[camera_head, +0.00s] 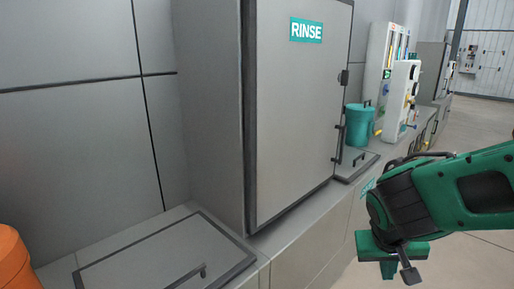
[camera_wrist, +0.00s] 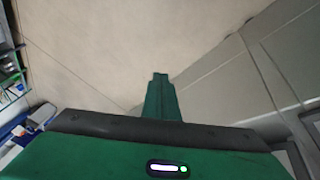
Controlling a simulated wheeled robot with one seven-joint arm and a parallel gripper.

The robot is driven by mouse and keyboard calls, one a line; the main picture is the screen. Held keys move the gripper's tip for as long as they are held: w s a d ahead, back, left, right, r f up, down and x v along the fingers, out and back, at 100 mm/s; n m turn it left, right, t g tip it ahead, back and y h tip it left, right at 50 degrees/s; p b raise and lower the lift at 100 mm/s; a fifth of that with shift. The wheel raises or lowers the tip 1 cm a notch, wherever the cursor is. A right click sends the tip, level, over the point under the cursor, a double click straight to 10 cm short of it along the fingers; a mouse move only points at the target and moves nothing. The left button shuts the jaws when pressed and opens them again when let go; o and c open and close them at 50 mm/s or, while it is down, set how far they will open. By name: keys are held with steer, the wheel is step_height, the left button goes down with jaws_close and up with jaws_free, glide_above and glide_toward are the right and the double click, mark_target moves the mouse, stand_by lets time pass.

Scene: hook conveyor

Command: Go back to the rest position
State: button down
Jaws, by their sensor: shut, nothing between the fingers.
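My gripper (camera_head: 390,270) is at the lower right of the head view, at the end of my green and black arm. It hangs in front of the grey counter, apart from it and over the floor. In the wrist view its green fingers (camera_wrist: 160,85) are together, with nothing between them. The floor (camera_wrist: 100,45) shows beyond the fingertips.
A grey cabinet (camera_head: 295,120) with a RINSE sign stands on the counter. A grey lid (camera_head: 165,262) with a handle lies left of it. A teal canister (camera_head: 358,125) and a white panel (camera_head: 400,100) stand right of it. An orange object (camera_head: 12,262) is at far left. Floor is free at right.

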steer(key=s+d+r+m+g+y, duration=0.2)
steer(key=s+d, duration=0.8)
steer(key=s, duration=0.5)
step_height(320, 180, up, 2)
steer(key=shift+d+r+m+g+y, duration=0.1)
steer(key=shift+d+m+g+y, duration=0.3)
steer(key=shift+m+y, duration=0.5)
